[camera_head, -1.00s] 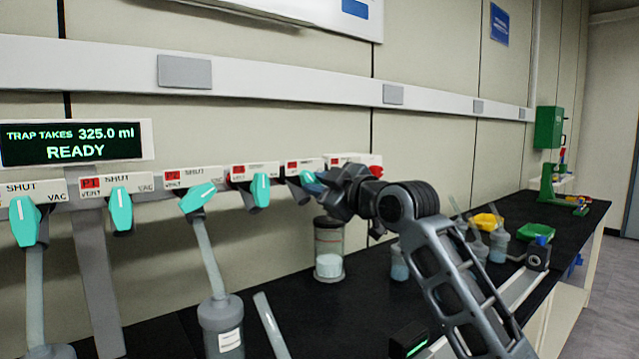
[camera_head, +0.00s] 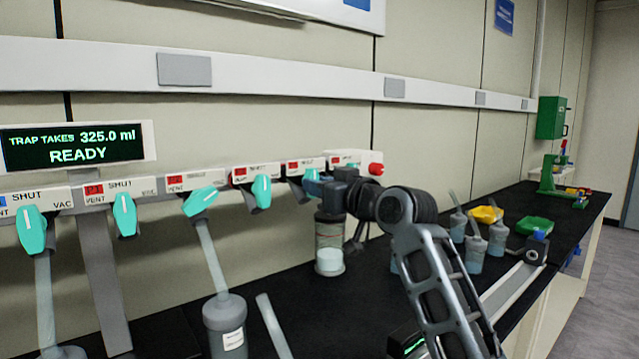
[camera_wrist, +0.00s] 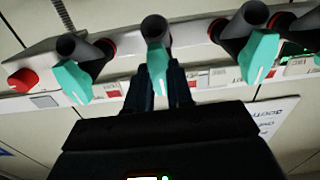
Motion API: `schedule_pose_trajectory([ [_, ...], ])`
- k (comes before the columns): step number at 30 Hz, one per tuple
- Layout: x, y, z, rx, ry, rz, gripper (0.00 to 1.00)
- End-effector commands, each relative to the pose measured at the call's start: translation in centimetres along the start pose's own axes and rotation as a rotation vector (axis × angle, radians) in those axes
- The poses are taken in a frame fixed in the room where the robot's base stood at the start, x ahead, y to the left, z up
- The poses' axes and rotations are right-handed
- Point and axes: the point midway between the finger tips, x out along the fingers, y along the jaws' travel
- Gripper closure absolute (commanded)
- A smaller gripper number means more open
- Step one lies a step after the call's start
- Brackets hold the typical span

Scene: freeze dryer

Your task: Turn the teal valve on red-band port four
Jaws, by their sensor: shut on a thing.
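A row of teal valves runs along the white manifold in the head view. My gripper (camera_head: 322,188) is at the fifth visible teal valve (camera_head: 312,184) from the left, whose port label has a red band. In the wrist view my gripper (camera_wrist: 163,88) has its dark fingers on either side of this teal valve (camera_wrist: 157,66), shut on it. The valve's handle points towards the gripper's palm. Its label text is too small to read. Neighbouring teal valves (camera_wrist: 72,82) and (camera_wrist: 260,57) stand clear on both sides.
A red knob (camera_head: 376,169) is at the manifold's right end. A display (camera_head: 72,146) reads "TRAP TAKES 325.0 ml READY". A clear jar (camera_head: 329,245) stands below my gripper. Flasks, a yellow tray (camera_head: 486,214) and a green tray (camera_head: 534,226) are on the black bench.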

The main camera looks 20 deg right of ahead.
Motion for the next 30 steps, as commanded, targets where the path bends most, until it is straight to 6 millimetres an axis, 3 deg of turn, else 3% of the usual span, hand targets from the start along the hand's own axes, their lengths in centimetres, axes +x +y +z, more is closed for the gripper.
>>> schedule_pose_trajectory([
  [16, 0.01, -0.02, 0.12, 0.027, -0.002, 0.000, 1.00],
  [17, 0.01, -0.02, 0.12, 0.027, -0.002, 0.000, 0.78],
  [18, 0.01, -0.02, 0.11, 0.027, -0.002, 0.000, 0.74],
  [24, 0.01, -0.01, 0.06, 0.026, -0.001, 0.000, 0.55],
  [30, 0.00, -0.01, 0.02, 0.026, 0.000, 0.000, 0.53],
])
